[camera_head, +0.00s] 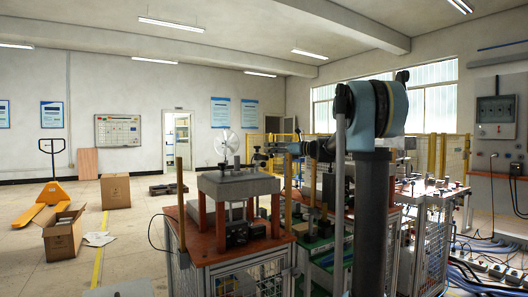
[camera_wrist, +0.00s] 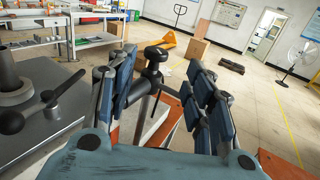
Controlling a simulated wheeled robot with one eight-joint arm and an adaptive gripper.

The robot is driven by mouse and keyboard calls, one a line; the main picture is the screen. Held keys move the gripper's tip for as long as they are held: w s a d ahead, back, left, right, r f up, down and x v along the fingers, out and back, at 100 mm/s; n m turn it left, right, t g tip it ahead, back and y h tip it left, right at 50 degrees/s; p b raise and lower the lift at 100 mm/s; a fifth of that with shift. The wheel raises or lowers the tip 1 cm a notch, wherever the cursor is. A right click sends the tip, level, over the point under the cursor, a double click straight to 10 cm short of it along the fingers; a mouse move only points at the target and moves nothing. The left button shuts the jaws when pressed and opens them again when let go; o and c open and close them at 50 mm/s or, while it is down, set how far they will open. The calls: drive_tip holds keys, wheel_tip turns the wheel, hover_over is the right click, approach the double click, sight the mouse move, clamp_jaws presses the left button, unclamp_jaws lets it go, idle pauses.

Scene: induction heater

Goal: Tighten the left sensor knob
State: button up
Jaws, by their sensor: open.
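My gripper (camera_wrist: 165,90) is open, with blue-padded fingers on both sides of a black knob (camera_wrist: 155,52) on an upright dark post in the wrist view. The knob lies between the fingers in the picture; I cannot tell whether they touch it. In the head view my gripper (camera_head: 268,152) reaches left from my arm, over the right side of a bench fixture with a grey top plate (camera_head: 236,183). A dark knob shape (camera_head: 259,157) shows at its tip, small and partly hidden. Which sensor the knob belongs to is unclear.
A black ball-ended lever (camera_wrist: 48,97) and a grey cylinder (camera_wrist: 12,80) stand on the grey plate at the left of the wrist view. Upright yellow posts (camera_head: 181,200) rise near the fixture. Cardboard boxes (camera_head: 116,191) and a yellow pallet jack (camera_head: 50,195) stand on open floor.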

drive_tip(key=v, duration=0.3)
drive_tip(key=shift+s+d, duration=0.1)
drive_tip(key=shift+d, duration=0.15)
